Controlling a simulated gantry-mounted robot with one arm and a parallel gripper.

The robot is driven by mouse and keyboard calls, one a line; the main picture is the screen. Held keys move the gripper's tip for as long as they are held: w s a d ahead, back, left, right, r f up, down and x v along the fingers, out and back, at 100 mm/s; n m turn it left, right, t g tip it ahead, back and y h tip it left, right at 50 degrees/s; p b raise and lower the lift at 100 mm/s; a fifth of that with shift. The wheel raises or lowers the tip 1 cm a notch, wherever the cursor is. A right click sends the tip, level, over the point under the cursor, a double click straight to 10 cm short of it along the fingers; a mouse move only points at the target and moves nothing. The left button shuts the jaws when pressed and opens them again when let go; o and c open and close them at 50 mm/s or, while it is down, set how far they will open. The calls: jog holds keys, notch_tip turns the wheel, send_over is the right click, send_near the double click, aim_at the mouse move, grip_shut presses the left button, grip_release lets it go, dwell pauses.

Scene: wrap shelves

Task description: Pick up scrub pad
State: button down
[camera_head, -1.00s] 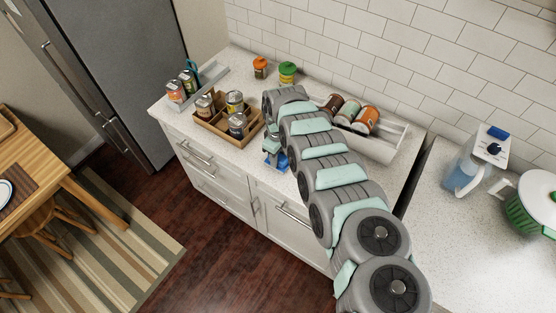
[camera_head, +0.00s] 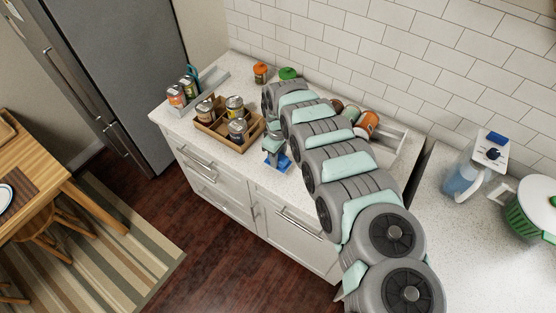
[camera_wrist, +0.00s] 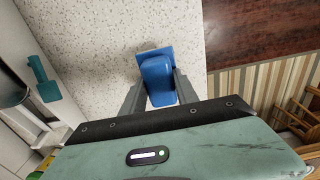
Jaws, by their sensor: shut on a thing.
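The blue scrub pad (camera_wrist: 158,78) is between the two grey fingers of my gripper (camera_wrist: 158,92) in the wrist view. A flat blue part of it extends past the fingertips. My gripper is shut on it. In the head view the pad (camera_head: 284,163) shows as a small blue patch below my gripper (camera_head: 275,156), by the counter's front edge. My arm hides part of the counter behind it. I cannot tell exactly how far the pad is from the countertop.
A wooden crate with cans (camera_head: 228,141) stands just left of my gripper. A grey tray (camera_head: 212,78) with cans is farther left. A white bin with cans (camera_head: 386,158) is partly behind my arm. Orange-topped and green-topped jars (camera_head: 260,72) stand near the wall.

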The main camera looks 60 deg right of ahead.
aim_at(279, 155)
notch_tip(279, 155, up, 17)
jog(key=p, duration=0.2)
jog(key=shift+f, duration=0.15)
